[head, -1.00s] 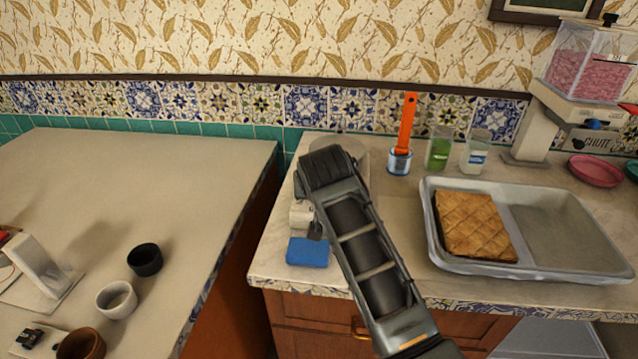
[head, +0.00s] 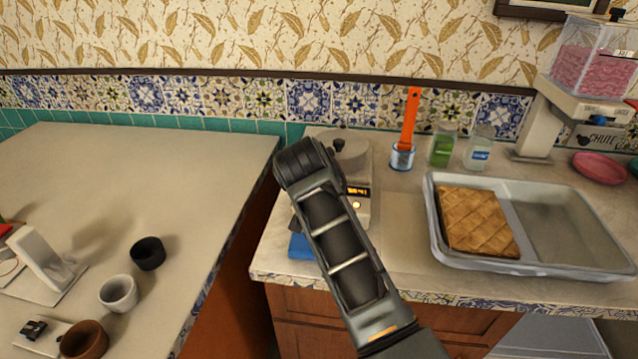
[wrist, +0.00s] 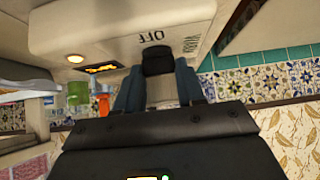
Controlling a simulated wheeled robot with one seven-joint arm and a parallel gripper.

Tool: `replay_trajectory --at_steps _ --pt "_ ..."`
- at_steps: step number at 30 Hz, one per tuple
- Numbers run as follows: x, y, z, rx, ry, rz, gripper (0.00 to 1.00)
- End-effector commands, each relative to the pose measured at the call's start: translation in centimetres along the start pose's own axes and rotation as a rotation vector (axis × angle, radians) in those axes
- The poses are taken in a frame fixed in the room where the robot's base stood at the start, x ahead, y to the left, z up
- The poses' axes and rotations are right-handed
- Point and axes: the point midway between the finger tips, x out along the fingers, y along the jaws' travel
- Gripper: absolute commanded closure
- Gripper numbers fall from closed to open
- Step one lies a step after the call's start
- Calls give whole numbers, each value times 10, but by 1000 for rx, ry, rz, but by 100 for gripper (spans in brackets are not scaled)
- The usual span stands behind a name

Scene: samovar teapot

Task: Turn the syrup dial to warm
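The syrup warmer (head: 363,204) is a pale unit with a lidded grey pot (head: 350,152) on top, at the left end of the right counter. In the wrist view its face (wrist: 115,30) appears upside down, with an OFF mark above the dark dial (wrist: 158,60) and a second, unreadable mark to its right. My gripper (wrist: 158,72) has its two blue-grey fingers on either side of the dial. I cannot tell whether they press on it. In the head view my arm hides the dial and the fingertips.
An amber display (head: 357,191) and a lit round button (head: 356,205) show on the warmer. A blue block (head: 300,247) lies in front, partly hidden. To the right are an orange-handled tool (head: 408,120) in a cup, jars, and a metal tray (head: 570,225) with pastry.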

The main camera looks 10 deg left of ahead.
Motion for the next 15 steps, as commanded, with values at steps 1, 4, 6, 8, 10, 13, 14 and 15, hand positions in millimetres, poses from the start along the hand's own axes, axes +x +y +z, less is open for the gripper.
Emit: replay_trajectory --at_steps 1,4,6,8,10,13,14,15 --pt "0 0 -1 0 2 -1 57" --pt "0 0 -1 0 1 -1 47" --pt "0 0 -1 0 1 -1 41" --pt "0 0 0 0 1 -1 36" --pt "0 0 0 0 0 -1 36" --pt "0 0 0 -1 0 0 36" --pt "0 0 0 -1 0 0 36" --pt "-1 0 0 -1 0 -1 36"
